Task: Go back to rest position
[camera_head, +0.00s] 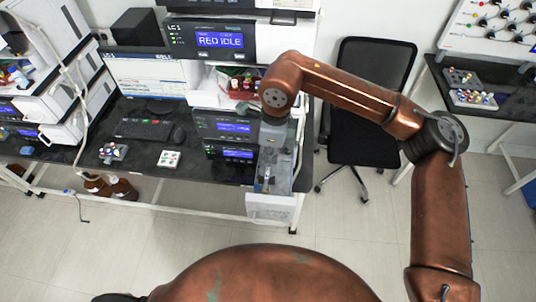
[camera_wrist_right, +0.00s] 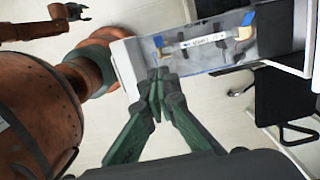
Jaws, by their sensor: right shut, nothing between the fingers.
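My right arm reaches in from the right in the head view. Its gripper (camera_head: 267,182) points down over an open drawer (camera_head: 270,210) of the instrument stack. In the right wrist view the dark green fingers (camera_wrist_right: 157,78) are together, with nothing between them, close to the drawer's white front panel (camera_wrist_right: 126,70). A column (camera_wrist_right: 200,43) with a white label and blue and orange end fittings lies in the drawer, apart from the fingertips. My left gripper (camera_wrist_right: 72,12) is small at the top left of the wrist view; its jaw state is unclear.
The instrument stack (camera_head: 212,41) and dark bench (camera_head: 140,150) stand behind the drawer, with a keyboard (camera_head: 143,129) and small vial racks. A black office chair (camera_head: 367,95) stands right of the drawer, below my forearm. Floor (camera_head: 180,235) is open in front.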

